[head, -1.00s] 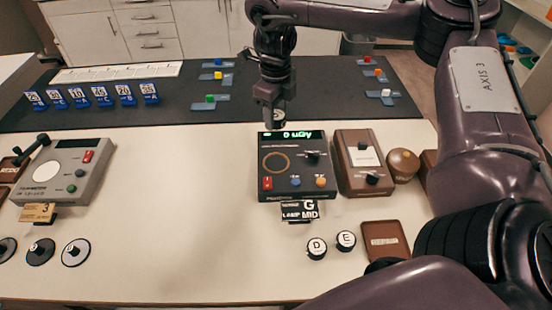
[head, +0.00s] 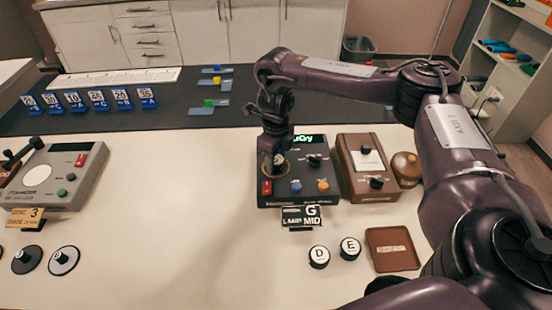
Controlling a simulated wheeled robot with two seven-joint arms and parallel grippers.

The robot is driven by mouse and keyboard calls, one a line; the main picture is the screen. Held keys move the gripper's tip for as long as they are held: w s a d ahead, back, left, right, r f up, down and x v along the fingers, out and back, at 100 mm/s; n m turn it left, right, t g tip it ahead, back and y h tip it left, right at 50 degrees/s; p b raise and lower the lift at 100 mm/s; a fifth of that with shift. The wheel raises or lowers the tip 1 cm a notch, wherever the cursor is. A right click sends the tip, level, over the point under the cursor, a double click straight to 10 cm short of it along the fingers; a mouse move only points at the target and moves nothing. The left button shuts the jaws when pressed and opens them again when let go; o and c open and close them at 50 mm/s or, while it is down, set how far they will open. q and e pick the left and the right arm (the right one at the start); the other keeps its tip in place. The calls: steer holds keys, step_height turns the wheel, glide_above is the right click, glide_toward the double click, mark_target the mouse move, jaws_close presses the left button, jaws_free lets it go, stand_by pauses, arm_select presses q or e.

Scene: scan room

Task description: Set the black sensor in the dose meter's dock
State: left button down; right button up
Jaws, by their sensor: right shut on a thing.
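The black dose meter (head: 296,199) stands at the middle of the white counter, with a lit green display, a red switch and blue and orange knobs. Its dock, an orange-ringed circle (head: 265,168), is mostly hidden behind my gripper. My right gripper (head: 277,153) is shut on the black sensor (head: 279,161), a small dark puck with a pale top mark. The sensor is at the dock in the picture; I cannot tell whether it touches the meter's face or hovers just above. My left gripper is not in view.
A brown box meter (head: 366,180) and a round brown knob (head: 406,167) stand close right. Black pucks D (head: 319,257) and E (head: 350,248), a brown tray (head: 392,262) and a label stand (head: 301,216) are in front. A grey meter (head: 55,180) is left; the counter between is clear.

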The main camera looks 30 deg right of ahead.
mark_target(276, 160)
steer(key=shift+f, duration=0.1)
steer(key=o, duration=1)
step_height(276, 160, up, 12)
steer(key=p, duration=0.3)
steer(key=shift+r, duration=0.2)
steer(key=shift+s+f, duration=0.1)
